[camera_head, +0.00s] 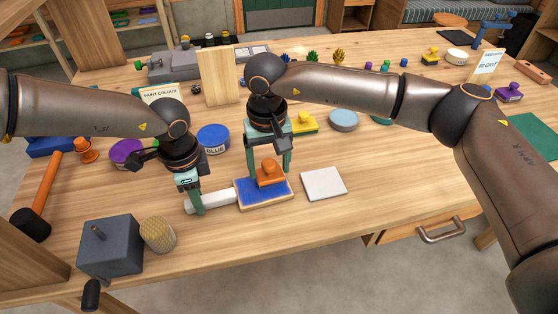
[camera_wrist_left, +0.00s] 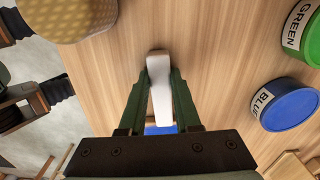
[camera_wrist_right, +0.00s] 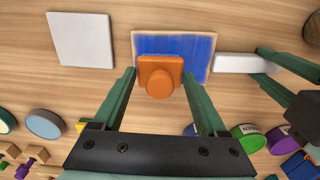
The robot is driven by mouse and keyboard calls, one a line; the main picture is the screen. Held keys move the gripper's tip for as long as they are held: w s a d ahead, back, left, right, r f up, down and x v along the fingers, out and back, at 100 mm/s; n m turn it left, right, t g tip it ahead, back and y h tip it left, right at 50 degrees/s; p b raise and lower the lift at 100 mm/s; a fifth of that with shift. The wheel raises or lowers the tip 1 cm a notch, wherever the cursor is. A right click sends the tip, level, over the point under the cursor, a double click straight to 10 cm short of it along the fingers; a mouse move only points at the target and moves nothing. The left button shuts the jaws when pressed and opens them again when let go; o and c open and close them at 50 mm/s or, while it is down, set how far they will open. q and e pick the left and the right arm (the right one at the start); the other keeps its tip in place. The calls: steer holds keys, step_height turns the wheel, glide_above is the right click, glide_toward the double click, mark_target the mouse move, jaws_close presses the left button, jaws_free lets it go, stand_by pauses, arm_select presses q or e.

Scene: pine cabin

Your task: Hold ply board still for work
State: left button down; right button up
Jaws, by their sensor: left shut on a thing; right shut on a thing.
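The ply board (camera_head: 282,196) lies flat on the bench, with a blue top and pale wooden edges. It also shows in the right wrist view (camera_wrist_right: 197,45). An orange block (camera_head: 270,172) with a raised round knob (camera_wrist_right: 160,84) stands on its blue face. My right gripper (camera_head: 269,170) points down and is shut on the orange block, one finger on each side. A white bar (camera_head: 218,199) lies at the board's left end, seemingly against it. My left gripper (camera_head: 192,204) is shut on this bar, as the left wrist view shows (camera_wrist_left: 160,75).
A white square tile (camera_head: 323,184) lies right of the board. Blue (camera_head: 213,138) and purple (camera_head: 126,152) tins stand behind. A grey box (camera_head: 110,248), a yellowish cylinder (camera_head: 158,234) and a mallet (camera_head: 40,195) are at left. The front right bench is clear.

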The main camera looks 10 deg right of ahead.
steer(key=a, duration=0.4)
steer(key=shift+s, duration=0.2)
steer(key=shift+r, duration=4.05)
arm_select(q)
steer(key=c, duration=0.5)
jaws_free()
steer(key=shift+c, duration=0.2)
